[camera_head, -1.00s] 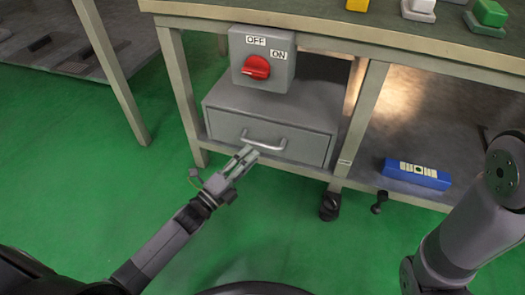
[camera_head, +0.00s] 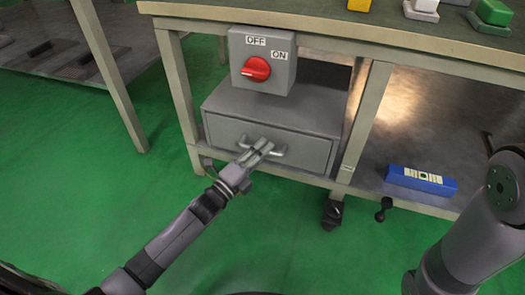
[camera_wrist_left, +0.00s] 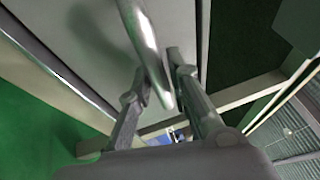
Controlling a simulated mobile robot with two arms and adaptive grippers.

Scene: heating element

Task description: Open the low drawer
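The low drawer (camera_head: 290,151) is a grey metal front in a cabinet under the bench, and it looks closed. Its bar handle (camera_head: 278,153) is partly hidden behind my left gripper (camera_head: 266,147). In the left wrist view the handle (camera_wrist_left: 146,42) runs down between the two fingers of the left gripper (camera_wrist_left: 160,72). The fingers are apart, one on each side of the bar, and do not look clamped on it. My right arm shows at the right edge, but its gripper is out of view.
A grey switch box (camera_head: 283,47) with a red knob (camera_head: 256,69) stands on the drawer cabinet. A blue box (camera_head: 421,180) lies on the lower shelf at the right. The bench leg (camera_head: 364,125) and a caster (camera_head: 332,213) are right of the drawer. The green floor (camera_head: 270,235) in front is clear.

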